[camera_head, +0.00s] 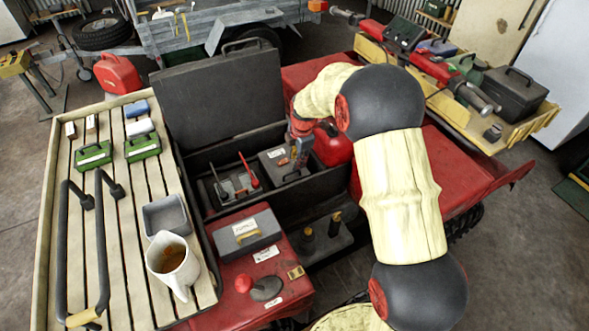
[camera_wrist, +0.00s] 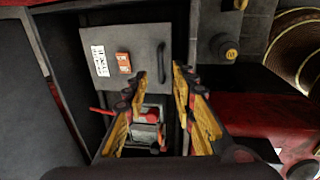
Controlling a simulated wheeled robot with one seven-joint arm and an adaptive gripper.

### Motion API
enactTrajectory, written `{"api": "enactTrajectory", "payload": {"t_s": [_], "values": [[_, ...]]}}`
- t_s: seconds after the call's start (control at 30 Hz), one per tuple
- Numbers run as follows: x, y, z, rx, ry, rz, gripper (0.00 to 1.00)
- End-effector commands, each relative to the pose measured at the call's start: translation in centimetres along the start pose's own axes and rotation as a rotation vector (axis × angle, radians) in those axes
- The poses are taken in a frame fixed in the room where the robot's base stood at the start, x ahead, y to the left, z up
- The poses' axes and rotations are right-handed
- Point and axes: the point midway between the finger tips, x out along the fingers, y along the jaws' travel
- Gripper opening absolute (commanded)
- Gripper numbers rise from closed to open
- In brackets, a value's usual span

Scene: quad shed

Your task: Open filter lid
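A grey square lid (camera_head: 272,166) with a white label and a dark handle lies in the black open compartment, left of my gripper. I take it to be the filter lid; it looks closed. In the wrist view the lid (camera_wrist: 110,79) shows a white label, an orange label and an upright dark handle (camera_wrist: 162,63) near its right edge. My gripper (camera_wrist: 160,76) is open, its yellow fingers apart with the handle beyond and between their tips; I cannot tell any contact. In the head view my gripper (camera_head: 300,150) is partly hidden by its own wrist.
A large black cover (camera_head: 222,97) stands raised behind the compartment. A battery-like block with red and dark leads (camera_head: 236,187) sits left of the lid, and a red can (camera_head: 332,146) right. A slatted rack (camera_head: 110,215) holds a jug (camera_head: 172,262) and green boxes.

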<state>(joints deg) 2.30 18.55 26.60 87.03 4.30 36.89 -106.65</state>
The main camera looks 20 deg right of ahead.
Motion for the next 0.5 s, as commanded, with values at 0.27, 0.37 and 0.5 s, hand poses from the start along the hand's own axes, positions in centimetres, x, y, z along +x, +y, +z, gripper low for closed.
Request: {"api": "enactTrajectory", "payload": {"t_s": [0.27,0.37,0.5], "values": [[4.4,-0.2,0.0,0.002,0.001,-0.003,0.26],[5.8,-0.1,0.0,0.002,0.000,-0.002,0.26],[6.8,-0.1,0.0,0.002,0.000,-0.001,0.26]]}}
